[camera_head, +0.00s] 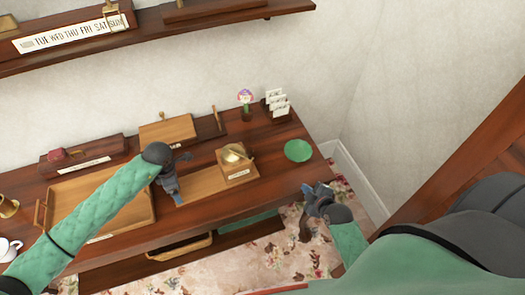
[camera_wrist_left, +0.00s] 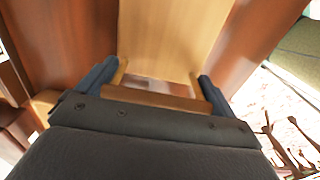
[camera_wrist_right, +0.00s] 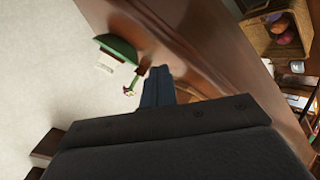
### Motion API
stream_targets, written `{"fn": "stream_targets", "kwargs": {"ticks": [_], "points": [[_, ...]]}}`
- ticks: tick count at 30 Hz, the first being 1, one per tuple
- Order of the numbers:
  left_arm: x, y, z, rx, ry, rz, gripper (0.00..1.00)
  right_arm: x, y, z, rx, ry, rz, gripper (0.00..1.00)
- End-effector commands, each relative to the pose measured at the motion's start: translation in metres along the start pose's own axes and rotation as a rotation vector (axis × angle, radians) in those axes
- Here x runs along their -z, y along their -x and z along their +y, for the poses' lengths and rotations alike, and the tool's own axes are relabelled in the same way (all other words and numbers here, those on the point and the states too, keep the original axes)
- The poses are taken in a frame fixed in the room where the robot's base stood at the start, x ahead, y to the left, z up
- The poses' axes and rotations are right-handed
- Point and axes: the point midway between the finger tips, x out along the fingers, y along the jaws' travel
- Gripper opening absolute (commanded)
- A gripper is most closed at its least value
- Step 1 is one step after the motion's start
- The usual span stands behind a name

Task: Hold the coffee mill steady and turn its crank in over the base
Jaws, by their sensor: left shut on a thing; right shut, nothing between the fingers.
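The coffee mill (camera_head: 238,172) is a small wooden box with a pale round top, at the right end of a long wooden base (camera_head: 200,184) on the table. Its crank (camera_head: 243,155) shows as a short piece on top, seemingly pointing right; its exact angle is too small to tell. My left gripper (camera_head: 175,193) is shut on the left end of the base, away from the mill box. The left wrist view shows the base (camera_wrist_left: 172,35) running away between the fingers (camera_wrist_left: 160,85). My right gripper (camera_head: 318,190) is shut and empty, right of the mill, near the table's front right edge.
A green plate (camera_head: 298,150) lies near the right end of the table (camera_head: 265,180). A flower vase (camera_head: 246,113) and a card holder (camera_head: 277,105) stand behind. A large tray (camera_head: 105,205) lies at left, under my left arm. A shelf (camera_head: 190,17) hangs above.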

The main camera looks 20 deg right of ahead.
Motion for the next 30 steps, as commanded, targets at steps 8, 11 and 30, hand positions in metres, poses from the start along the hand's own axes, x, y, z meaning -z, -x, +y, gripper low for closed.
{"fn": "stream_targets", "kwargs": {"ticks": [8,11,30], "points": [[0.0,0.0,0.0,0.0,0.0,0.0,0.56,0.029,-0.006,0.022,0.085,-0.525,0.149,0.0],[0.0,0.0,0.0,0.0,0.0,0.0,0.56,0.037,-0.008,0.027,0.156,-0.745,0.189,0.0],[0.0,0.0,0.0,0.0,0.0,-0.001,0.56,0.104,0.013,0.089,0.81,-1.933,0.344,0.0]]}}
